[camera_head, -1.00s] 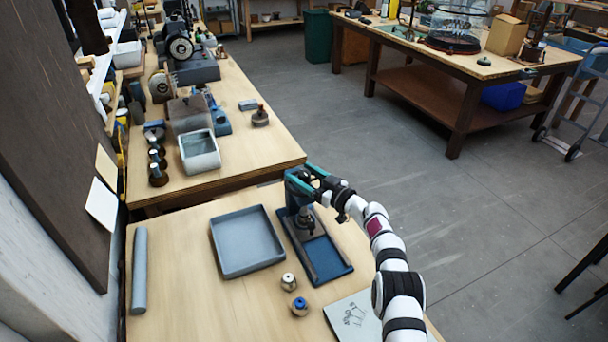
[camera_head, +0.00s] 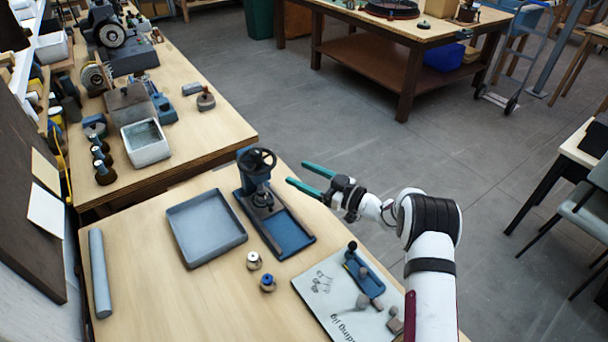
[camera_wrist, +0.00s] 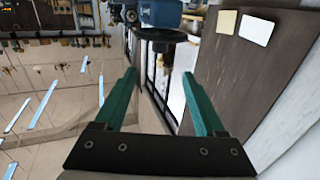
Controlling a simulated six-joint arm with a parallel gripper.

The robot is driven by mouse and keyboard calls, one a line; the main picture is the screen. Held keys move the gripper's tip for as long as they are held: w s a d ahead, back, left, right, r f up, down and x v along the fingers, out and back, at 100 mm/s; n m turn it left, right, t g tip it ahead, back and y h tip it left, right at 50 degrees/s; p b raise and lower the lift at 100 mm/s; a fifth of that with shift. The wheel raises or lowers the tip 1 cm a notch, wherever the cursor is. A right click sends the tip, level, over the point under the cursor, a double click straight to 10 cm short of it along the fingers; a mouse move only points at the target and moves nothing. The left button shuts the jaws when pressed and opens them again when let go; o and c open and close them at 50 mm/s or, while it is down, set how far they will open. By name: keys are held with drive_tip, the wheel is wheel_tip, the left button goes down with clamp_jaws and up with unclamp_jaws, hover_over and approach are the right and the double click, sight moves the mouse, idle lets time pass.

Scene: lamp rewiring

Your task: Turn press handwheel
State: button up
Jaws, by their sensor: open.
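The blue press (camera_head: 246,180) stands upright on the bench with its black handwheel (camera_head: 257,160) on top. My gripper (camera_head: 300,175) is open and empty, to the right of the handwheel and apart from it. Its two green fingers point left toward the press. In the wrist view the dark handwheel (camera_wrist: 160,34) lies beyond the open fingertips (camera_wrist: 160,74), roughly centred between them, with nothing between the fingers.
A grey tray (camera_head: 238,236) lies left of the press. Two small knobbed parts (camera_head: 254,261) stand in front of it. A grey cylinder (camera_head: 100,275) lies at far left.

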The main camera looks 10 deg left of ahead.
drive_tip(key=m+t+h, duration=0.6)
drive_tip(key=t, duration=0.1)
approach(258, 156)
drive_tip(key=shift+t, duration=0.3)
drive_tip(key=x, duration=1.1)
drive_tip(key=shift+w+a+f, duration=0.2)
drive_tip(key=shift+a+f, duration=0.05)
clamp_jaws()
